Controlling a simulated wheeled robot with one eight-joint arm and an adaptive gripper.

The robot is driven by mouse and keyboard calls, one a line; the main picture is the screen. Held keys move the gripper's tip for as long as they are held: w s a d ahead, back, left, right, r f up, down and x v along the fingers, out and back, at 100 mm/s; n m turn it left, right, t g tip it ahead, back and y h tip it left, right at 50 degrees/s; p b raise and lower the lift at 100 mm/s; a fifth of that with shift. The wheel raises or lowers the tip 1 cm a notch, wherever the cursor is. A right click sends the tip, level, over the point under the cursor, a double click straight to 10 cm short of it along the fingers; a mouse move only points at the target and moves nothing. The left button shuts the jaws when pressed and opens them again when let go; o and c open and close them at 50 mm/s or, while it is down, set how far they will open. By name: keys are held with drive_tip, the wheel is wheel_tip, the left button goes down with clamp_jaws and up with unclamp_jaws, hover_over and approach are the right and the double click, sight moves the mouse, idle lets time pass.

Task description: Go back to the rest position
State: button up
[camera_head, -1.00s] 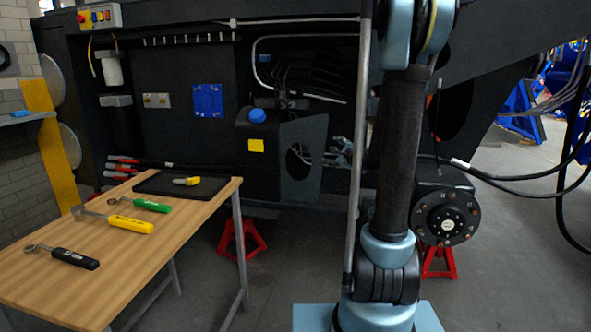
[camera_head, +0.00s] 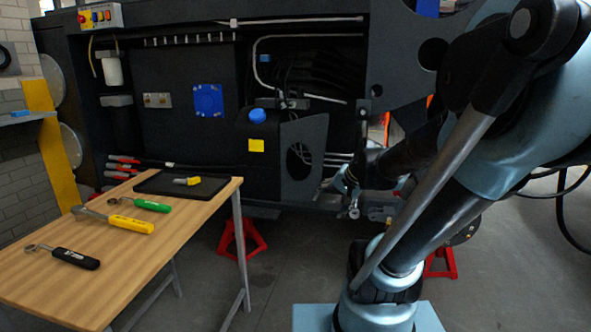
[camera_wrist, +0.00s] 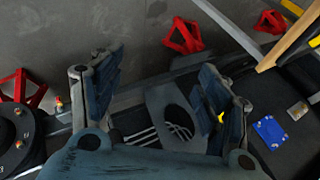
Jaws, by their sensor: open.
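My gripper (camera_wrist: 162,88) is open in the wrist view, with its two dark finger pads well apart and nothing between them. Beyond the fingers are the floor and the dark grey plate with a round hole (camera_wrist: 161,99) on the chassis. In the head view my arm reaches from the right toward the chassis. The end of the arm, near the middle of the picture in front of the chassis, is small and partly hidden by my own links, so its fingers are hard to make out there.
A wooden table (camera_head: 130,270) at the left bears wrenches with black (camera_head: 76,259), yellow (camera_head: 131,224) and green (camera_head: 152,205) handles. A black tray (camera_head: 215,186) holds a yellow item (camera_head: 187,181). Red stands (camera_head: 241,240) are under the chassis (camera_head: 160,130). Floor between table and arm is clear.

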drive_tip(key=s+d+f+n+g+h, duration=0.1)
drive_tip(key=s+d+f+n+h, duration=0.1)
drive_tip(key=s, duration=0.5)
drive_tip(key=s+d+f+n+g+h, duration=0.2)
drive_tip(key=s+d, duration=0.3)
drive_tip(key=s, duration=0.3)
drive_tip(key=shift+d+f+n+g, duration=0.2)
drive_tip(key=shift+f+n+g, duration=0.1)
drive_tip(key=shift+f+n, duration=0.4)
drive_tip(key=shift+w+a+f, duration=0.1)
drive_tip(key=shift+w+f, duration=0.05)
drive_tip(key=shift+w, duration=0.35)
